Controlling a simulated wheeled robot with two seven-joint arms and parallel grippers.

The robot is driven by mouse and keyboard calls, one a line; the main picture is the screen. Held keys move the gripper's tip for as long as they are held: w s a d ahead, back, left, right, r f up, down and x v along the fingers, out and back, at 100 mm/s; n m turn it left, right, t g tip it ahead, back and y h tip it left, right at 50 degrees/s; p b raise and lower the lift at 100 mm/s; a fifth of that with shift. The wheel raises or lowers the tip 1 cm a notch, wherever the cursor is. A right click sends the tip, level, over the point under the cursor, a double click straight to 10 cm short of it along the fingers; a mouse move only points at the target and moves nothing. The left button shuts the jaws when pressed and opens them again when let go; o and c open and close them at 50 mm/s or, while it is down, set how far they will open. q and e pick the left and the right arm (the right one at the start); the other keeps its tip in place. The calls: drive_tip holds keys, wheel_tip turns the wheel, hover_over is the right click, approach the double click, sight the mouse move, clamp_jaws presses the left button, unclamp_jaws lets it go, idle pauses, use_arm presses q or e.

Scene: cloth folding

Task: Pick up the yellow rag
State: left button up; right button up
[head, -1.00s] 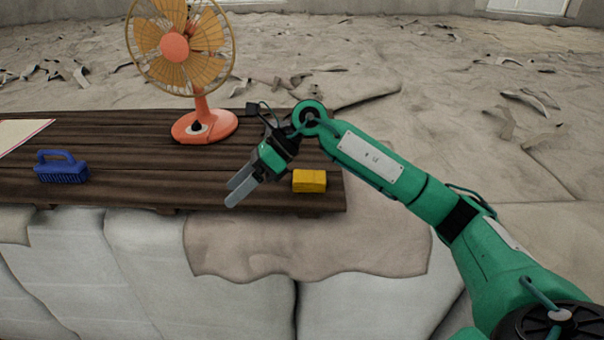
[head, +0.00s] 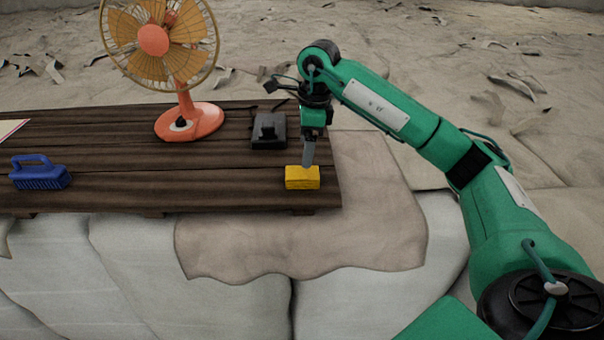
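The yellow rag (head: 302,179) is a small folded block near the right front corner of the dark wooden table. My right gripper (head: 308,166) points straight down just above the rag, its fingertips at the rag's top back edge. The fingers line up one behind the other from this view, so their gap is hidden. I cannot tell whether they touch the rag. My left gripper is not in the head view.
The wooden table (head: 110,195) holds a blue brush (head: 40,180) at the left, an orange fan (head: 185,122) at the back and a dark grey box (head: 268,133) behind the rag. A beige cloth (head: 370,225) drapes below the table's right end. Bare planks lie between brush and rag.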

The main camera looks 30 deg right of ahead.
sight(303, 172)
wheel_tip(303, 172, down, 2)
drive_tip(key=shift+a+f, duration=0.15)
drive_tip(key=shift+f+p, duration=0.4)
drive_tip(key=shift+p, duration=0.25)
drive_tip(key=f+p, duration=0.1)
drive_tip(key=f, duration=0.1)
drive_tip(key=f+p, duration=0.1)
drive_tip(key=f, duration=0.1)
drive_tip(key=shift+a, duration=0.2)
drive_tip(key=shift+w+f, duration=0.1)
drive_tip(key=shift+f, duration=0.15)
drive_tip(key=shift+c, duration=0.4)
drive_tip(key=c, duration=1)
